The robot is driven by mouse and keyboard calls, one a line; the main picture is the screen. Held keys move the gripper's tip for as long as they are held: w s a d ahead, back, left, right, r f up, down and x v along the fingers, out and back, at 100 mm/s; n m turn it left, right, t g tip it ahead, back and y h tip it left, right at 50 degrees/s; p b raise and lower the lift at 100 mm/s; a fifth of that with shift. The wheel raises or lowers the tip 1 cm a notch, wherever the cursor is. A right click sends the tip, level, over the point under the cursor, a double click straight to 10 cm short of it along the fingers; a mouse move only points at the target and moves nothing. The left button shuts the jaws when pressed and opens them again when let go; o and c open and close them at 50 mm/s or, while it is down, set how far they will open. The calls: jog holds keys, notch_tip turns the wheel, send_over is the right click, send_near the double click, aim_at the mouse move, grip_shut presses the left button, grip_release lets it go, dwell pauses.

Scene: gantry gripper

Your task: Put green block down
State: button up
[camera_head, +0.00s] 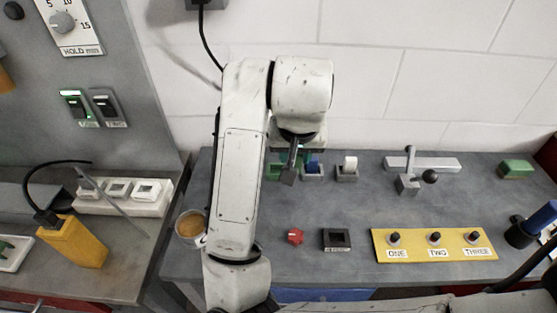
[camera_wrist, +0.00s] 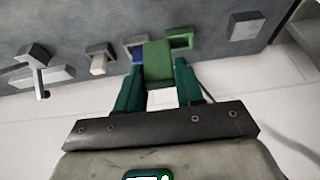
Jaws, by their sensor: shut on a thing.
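The green block (camera_wrist: 158,62) is between the green fingers of my gripper (camera_wrist: 157,75) in the wrist view, and the gripper is shut on it. Past the block is a small holder with a green rim (camera_wrist: 181,39), apparently empty. A holder with a blue block (camera_wrist: 137,52) and one with a white block (camera_wrist: 97,60) are beside it. In the head view, my gripper (camera_head: 290,168) is low over the back of the grey table, in front of the green holder (camera_head: 273,169). The held block cannot be clearly made out there.
The blue block (camera_head: 312,162) and white block (camera_head: 349,163) stand close to the gripper's right. A slider with a lever (camera_head: 409,182), a green-topped pad (camera_head: 516,168), a red knob (camera_head: 295,236) and a yellow switch panel (camera_head: 434,245) are farther off. A cup (camera_head: 190,224) is left.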

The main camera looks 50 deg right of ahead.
jog(key=w+d+f, duration=0.1)
jog(key=w+f, duration=0.1)
jog(key=w, duration=0.1)
jog(key=w+d+f+b, duration=0.1)
jog(key=w+d+f, duration=0.1)
jog(key=w+f, duration=0.1)
jog(key=w+d+f, duration=0.2)
jog(key=f, duration=0.1)
jog(key=shift+w+d+b, duration=0.1)
jog(key=shift+w+b, duration=0.25)
jog(key=shift+w, duration=0.05)
jog(key=shift+w+d+f, duration=0.1)
jog(key=shift+w+f, duration=0.1)
jog(key=shift+f, duration=1.6)
jog(key=shift+f, duration=0.1)
jog(key=o, duration=1)
